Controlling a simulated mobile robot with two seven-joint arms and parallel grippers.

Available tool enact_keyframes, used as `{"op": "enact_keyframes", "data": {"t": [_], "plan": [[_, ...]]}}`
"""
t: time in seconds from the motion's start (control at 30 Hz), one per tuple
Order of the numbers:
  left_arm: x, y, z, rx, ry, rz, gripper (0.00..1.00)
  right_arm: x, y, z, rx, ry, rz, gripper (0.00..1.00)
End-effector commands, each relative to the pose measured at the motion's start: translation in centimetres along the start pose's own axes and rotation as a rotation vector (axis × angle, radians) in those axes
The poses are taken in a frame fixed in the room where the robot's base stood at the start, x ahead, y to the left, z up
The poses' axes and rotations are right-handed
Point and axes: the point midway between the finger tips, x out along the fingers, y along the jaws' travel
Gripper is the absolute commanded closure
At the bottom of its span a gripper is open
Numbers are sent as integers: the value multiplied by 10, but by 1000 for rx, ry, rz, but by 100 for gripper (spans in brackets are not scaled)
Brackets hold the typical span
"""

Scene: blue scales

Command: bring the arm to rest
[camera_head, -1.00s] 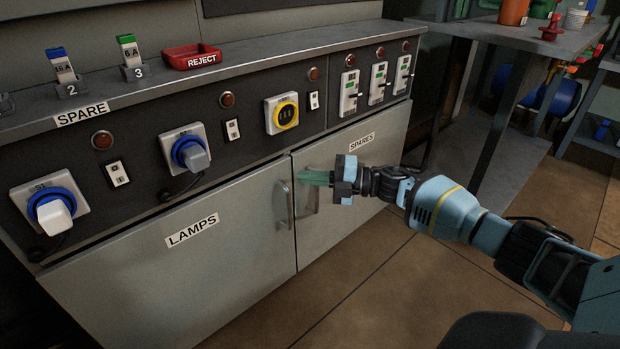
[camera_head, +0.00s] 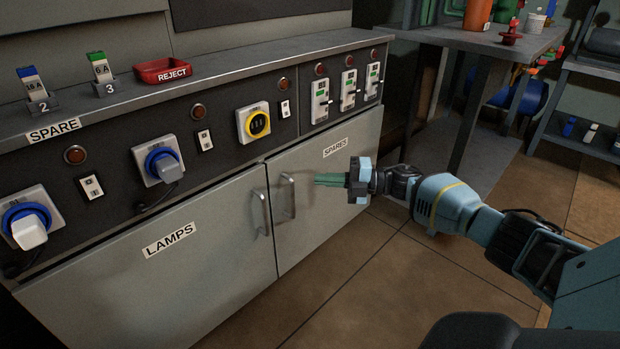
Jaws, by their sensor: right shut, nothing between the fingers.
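My right gripper (camera_head: 330,180) is in front of the grey door labelled SPARES (camera_head: 330,165). Its green fingers point left toward the door's handle (camera_head: 287,197). The fingers are together with nothing between them. A small gap seems to lie between the fingertips and the handle, but I cannot tell the depth for sure. My right arm (camera_head: 450,205) reaches in from the lower right. My left gripper is not in view.
The door labelled LAMPS (camera_head: 170,265) is shut, with a handle (camera_head: 262,212). Sockets and switches line the panel above. A red REJECT tray (camera_head: 165,71) and two fuse holders stand on the ledge. A side table (camera_head: 470,38) is at the back right. The tiled floor (camera_head: 400,285) near the arm is clear.

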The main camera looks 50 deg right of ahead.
Motion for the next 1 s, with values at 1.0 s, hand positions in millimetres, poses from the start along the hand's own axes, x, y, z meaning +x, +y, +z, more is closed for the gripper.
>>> {"op": "enact_keyframes", "data": {"t": [1.0], "plan": [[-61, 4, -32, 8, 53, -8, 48, -17, 107, 4, -41, 0, 48, 100]]}}
